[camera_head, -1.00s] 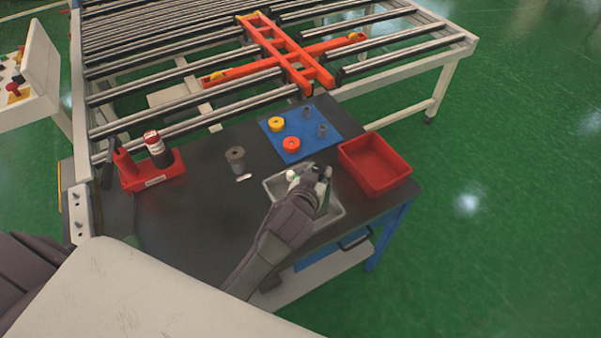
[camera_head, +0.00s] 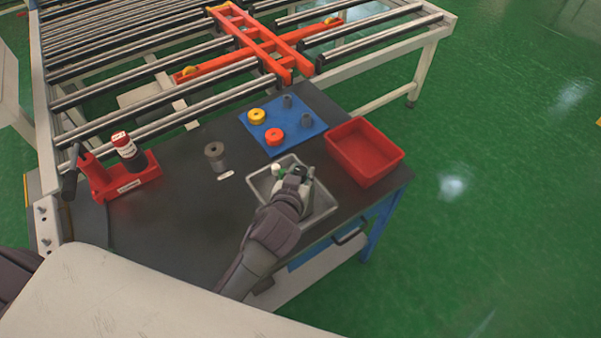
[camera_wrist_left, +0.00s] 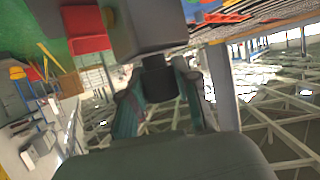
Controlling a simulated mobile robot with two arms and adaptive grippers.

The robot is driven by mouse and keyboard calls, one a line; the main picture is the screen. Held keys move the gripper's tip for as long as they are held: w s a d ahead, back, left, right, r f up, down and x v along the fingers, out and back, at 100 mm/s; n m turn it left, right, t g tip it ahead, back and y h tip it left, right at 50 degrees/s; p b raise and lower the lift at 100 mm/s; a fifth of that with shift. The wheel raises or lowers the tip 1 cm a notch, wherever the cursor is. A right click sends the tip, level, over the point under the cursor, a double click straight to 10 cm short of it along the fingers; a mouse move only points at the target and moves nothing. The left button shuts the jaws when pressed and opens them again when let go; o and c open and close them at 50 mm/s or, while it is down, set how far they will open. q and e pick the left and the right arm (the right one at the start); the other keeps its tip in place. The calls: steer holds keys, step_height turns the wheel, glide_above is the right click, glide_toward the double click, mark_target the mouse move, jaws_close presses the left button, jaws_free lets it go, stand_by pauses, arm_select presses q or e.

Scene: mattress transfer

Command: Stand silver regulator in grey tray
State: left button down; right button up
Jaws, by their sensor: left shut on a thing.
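The grey tray (camera_head: 262,185) lies near the front right of the dark table. My left gripper (camera_head: 294,174) is over the tray, its fingers pointing down towards it and covering part of its inside. The gripper is shut on a grey piece that I take for the silver regulator (camera_wrist_left: 155,70); in the left wrist view it sits between the two fingers (camera_wrist_left: 158,98). In the head view the piece is mostly hidden by the hand, so I cannot tell whether it touches the tray floor. My right gripper is not in view.
A red bin (camera_head: 364,153) stands right beside the tray. A blue mat (camera_head: 290,133) with yellow, orange and grey parts lies behind. A grey spool-shaped part (camera_head: 215,156) stands left of the tray. A red holder (camera_head: 125,182) with a bottle is further left. The roller frame (camera_head: 150,85) borders the table's back.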

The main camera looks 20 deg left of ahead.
arm_select(q)
steer(key=shift+d, duration=0.1)
steer(key=c, duration=0.8)
jaws_free()
steer(key=shift+f, duration=0.15)
steer(key=shift+c, duration=0.2)
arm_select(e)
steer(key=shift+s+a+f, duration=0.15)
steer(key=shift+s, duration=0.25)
arm_select(q)
steer(key=shift+r, duration=0.2)
steer(key=shift+s, duration=0.25)
steer(key=b+v, duration=0.2)
steer(key=v, duration=0.9)
steer(key=shift+s+r, duration=0.2)
steer(key=shift+s, duration=0.05)
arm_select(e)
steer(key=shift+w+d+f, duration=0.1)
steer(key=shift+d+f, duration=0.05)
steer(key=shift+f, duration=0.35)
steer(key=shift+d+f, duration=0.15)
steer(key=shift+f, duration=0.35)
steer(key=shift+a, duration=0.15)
